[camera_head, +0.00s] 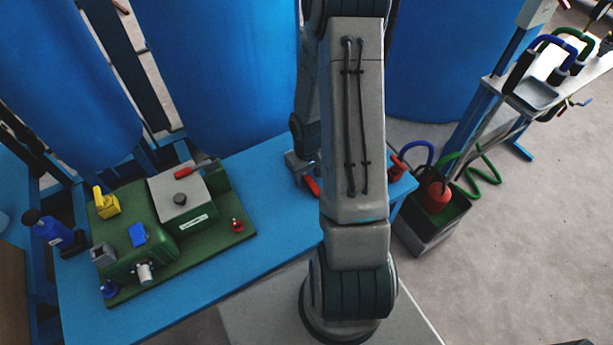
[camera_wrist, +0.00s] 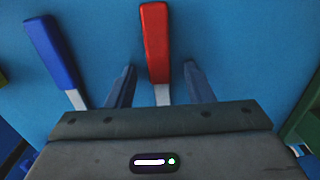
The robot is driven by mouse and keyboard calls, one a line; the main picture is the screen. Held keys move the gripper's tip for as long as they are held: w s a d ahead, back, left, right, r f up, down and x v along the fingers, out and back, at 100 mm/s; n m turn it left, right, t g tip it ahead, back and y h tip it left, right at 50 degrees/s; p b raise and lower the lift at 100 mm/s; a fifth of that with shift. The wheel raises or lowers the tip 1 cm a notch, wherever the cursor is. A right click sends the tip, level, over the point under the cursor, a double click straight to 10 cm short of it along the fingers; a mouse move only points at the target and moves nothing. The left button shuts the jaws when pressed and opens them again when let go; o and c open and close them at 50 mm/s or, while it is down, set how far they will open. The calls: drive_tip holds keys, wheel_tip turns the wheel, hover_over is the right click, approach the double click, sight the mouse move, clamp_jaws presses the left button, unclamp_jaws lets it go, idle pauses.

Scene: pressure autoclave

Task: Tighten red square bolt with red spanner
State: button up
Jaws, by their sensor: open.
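The red-handled spanner (camera_wrist: 156,45) lies on the blue table in the wrist view, its metal shank running under my gripper's body. My gripper (camera_wrist: 159,67) is open, with one finger on each side of the red handle and a gap on both sides. In the head view a red handle (camera_head: 312,186) shows beside my arm, which hides most of my gripper. A small red fitting (camera_head: 237,225) stands on the right of the green base; I cannot tell if it is the square bolt. Another red piece (camera_head: 397,168) stands at the table's right end.
A blue-handled tool (camera_wrist: 54,52) lies left of the red one. The green machine (camera_head: 135,248) on the blue table (camera_head: 265,262) carries a grey box, yellow and blue parts. Blue tanks (camera_head: 215,65) stand behind. A dark bin (camera_head: 432,225) stands right of the table.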

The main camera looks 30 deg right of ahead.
drive_tip(key=shift+c, duration=0.4)
clamp_jaws()
drive_tip(key=shift+r, duration=0.1)
